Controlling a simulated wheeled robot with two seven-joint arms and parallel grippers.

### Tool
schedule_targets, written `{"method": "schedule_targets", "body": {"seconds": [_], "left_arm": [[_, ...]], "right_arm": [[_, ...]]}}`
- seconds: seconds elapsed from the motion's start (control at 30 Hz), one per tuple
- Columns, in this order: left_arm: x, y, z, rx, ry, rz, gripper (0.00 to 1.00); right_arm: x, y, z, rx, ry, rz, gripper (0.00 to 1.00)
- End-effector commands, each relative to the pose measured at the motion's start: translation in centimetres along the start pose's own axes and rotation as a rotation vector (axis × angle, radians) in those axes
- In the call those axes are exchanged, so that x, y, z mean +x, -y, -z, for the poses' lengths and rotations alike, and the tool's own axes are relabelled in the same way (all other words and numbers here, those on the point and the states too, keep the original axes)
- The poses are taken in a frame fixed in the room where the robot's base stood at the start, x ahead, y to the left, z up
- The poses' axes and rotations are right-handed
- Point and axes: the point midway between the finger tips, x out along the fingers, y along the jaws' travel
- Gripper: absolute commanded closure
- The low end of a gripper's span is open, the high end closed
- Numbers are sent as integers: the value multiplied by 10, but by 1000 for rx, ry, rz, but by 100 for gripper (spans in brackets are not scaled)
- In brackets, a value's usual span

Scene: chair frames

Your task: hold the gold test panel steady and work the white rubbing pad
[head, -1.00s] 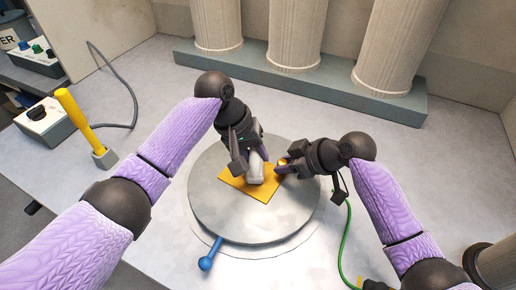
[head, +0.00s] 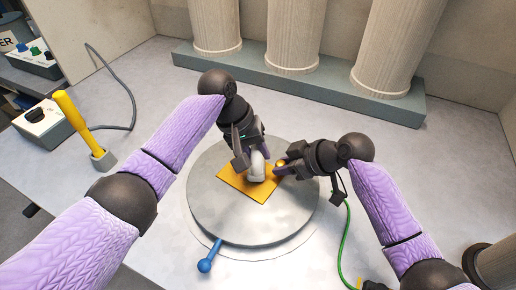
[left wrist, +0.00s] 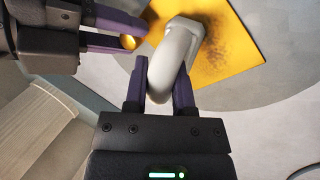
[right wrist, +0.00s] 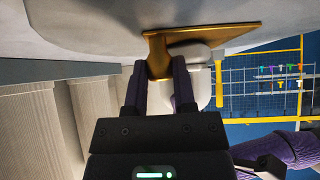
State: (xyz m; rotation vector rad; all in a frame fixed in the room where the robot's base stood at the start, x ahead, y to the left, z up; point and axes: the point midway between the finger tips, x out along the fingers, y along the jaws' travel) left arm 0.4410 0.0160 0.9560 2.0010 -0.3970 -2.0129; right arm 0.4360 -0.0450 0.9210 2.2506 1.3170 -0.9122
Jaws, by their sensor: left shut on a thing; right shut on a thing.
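The gold test panel (head: 237,187) lies flat on the round grey turntable (head: 215,215). My left gripper (head: 252,157) is shut on the white rubbing pad (head: 257,170), which sits on the panel. In the left wrist view the pad (left wrist: 178,50) is between the fingers, and a dark smudge marks the panel (left wrist: 232,50) beside it. My right gripper (head: 281,167) is shut on the panel's gold grip at its right corner. The right wrist view shows this grip (right wrist: 158,52) between the fingers. The panel under the pad is hidden.
A blue-knobbed lever (head: 206,264) sticks out at the turntable's front. A yellow handle (head: 78,120) stands in a holder at the left, near a switch box (head: 45,120). Columns on a plinth (head: 300,88) line the back. A green cable (head: 346,240) runs at the right.

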Motion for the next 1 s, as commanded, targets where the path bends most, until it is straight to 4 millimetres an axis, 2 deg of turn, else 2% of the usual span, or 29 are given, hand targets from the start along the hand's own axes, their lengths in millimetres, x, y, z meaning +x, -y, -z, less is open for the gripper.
{"method": "schedule_targets", "body": {"seconds": [0.17, 0.43, 0.73, 1.0], "left_arm": [[-3, 4, -9, 1, 0, 1, 100], [-4, 4, -9, 0, 0, 1, 100], [1, -4, 6, -1, 0, 0, 100], [2, -4, 8, -1, 0, 2, 100]], "right_arm": [[0, -1, 0, 1, 0, -2, 100], [0, -1, 0, 1, 1, -3, 100], [-1, -1, 0, 1, 1, -3, 100], [0, -1, 0, 1, 1, -3, 100]]}}
